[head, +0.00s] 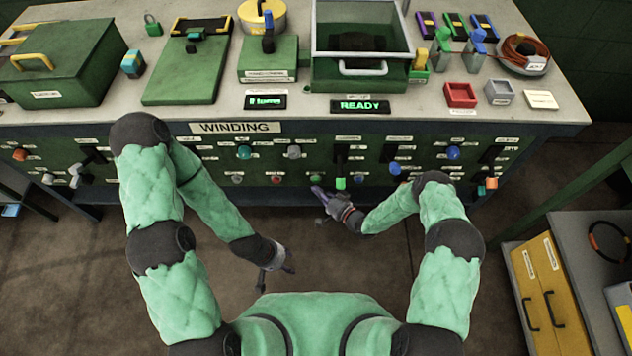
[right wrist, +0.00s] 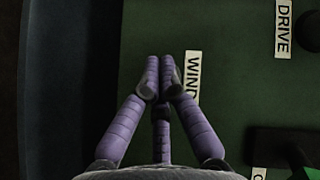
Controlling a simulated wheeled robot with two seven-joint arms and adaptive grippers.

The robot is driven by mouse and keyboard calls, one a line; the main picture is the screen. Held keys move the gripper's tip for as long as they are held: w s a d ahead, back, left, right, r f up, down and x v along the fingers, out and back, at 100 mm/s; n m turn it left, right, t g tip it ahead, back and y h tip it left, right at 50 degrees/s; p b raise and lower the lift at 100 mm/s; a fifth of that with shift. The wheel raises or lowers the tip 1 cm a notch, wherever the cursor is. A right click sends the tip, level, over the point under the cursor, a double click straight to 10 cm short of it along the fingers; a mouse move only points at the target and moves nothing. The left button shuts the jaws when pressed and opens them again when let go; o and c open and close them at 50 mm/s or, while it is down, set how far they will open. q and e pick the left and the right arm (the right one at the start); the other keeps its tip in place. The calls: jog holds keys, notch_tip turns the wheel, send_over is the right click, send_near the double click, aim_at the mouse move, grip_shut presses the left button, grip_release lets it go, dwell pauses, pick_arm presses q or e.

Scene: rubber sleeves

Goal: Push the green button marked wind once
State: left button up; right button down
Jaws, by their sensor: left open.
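In the head view, a small green button (head: 315,178) shows at the front panel's lower row, right above my right fingertips. Its label is too small to read there. My right gripper (head: 318,191) has its purple fingers pointing at the panel there. In the right wrist view the fingertips (right wrist: 159,64) are together with nothing seen between them. My left gripper (head: 283,268) is open and empty, low and away from the panel.
The winding bench (head: 290,133) carries a glowing "READY" display (head: 360,106). A green-tipped lever (head: 340,183) hangs close right of my right gripper. A "DRIVE" label (right wrist: 284,27) shows at the wrist view's upper right.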

jog(key=shift+w, duration=0.15)
dwell(0.4)
jog(key=shift+w, duration=0.25)
